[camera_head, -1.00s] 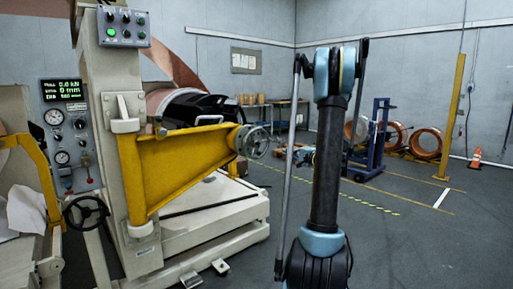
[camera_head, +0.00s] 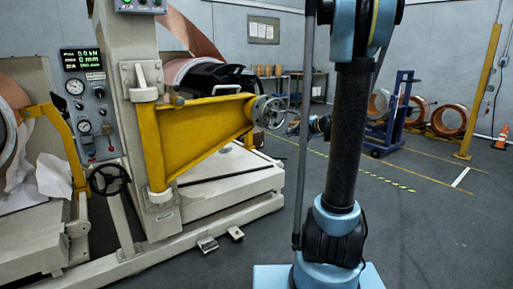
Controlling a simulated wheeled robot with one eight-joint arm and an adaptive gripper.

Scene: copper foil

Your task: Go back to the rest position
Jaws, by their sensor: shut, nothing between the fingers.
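My arm stands in the right middle of the head view, with a dark tube upright between light blue joints. Its upper joint is cut off by the top edge, and a light blue base part shows at the bottom edge.
A cream machine (camera_head: 120,45) with a yellow bracket (camera_head: 195,135) and a handwheel (camera_head: 270,111) stands at left. Behind are a blue trolley (camera_head: 395,115), copper coils (camera_head: 448,120), a yellow post (camera_head: 479,90) and a cone (camera_head: 502,138).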

